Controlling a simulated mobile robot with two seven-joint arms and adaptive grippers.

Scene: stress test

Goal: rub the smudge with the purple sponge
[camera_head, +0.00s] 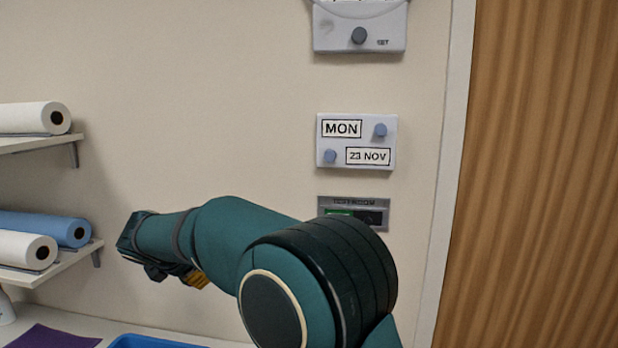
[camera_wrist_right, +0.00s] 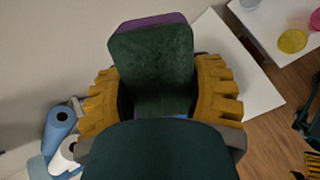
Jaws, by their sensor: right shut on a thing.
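My right gripper (camera_wrist_right: 160,92), with its yellow ridged fingers, is shut on the purple sponge (camera_wrist_right: 158,20) in the right wrist view. The sponge's purple layer shows along its top edge, and a dark green pad covers the face towards the camera. In the head view my right arm reaches left in front of the wall; only a bit of yellow finger (camera_head: 196,279) shows and the sponge is hidden. A yellow ridged part at the lower right of the wrist view, perhaps my left gripper (camera_wrist_right: 313,162), is cut off by the edge.
Shelves (camera_head: 50,272) at the left hold paper rolls (camera_head: 30,118). A purple mat (camera_head: 50,338) and a blue tray (camera_head: 150,342) lie on the counter below. A calendar panel (camera_head: 356,142) hangs on the wall. A yellow disc (camera_wrist_right: 292,40) lies on a white table.

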